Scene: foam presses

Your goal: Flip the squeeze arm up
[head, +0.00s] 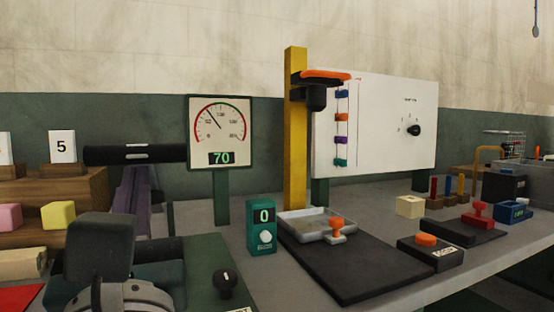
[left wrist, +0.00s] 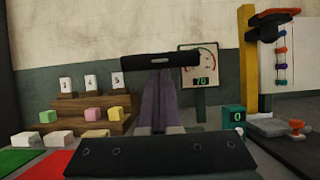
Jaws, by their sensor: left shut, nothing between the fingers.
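The squeeze arm (head: 131,200) is a purple lever with a wide black crossbar handle (head: 135,154). It stands raised from its press, behind my left gripper, with the handle about level with the gauge. In the left wrist view the purple lever (left wrist: 157,100) and the handle (left wrist: 160,60) are straight ahead, apart from my gripper. My left gripper (head: 100,243) is shut and empty, low in front of the dark green press base (head: 205,270). It hides part of the press. My right gripper is not in view.
A gauge (head: 220,132) showing 70 stands right of the handle. A green counter box (head: 263,227) reads 0. A yellow post (head: 296,140) with an orange-topped press stands further right. Wooden steps (head: 95,195) with foam blocks are at the left.

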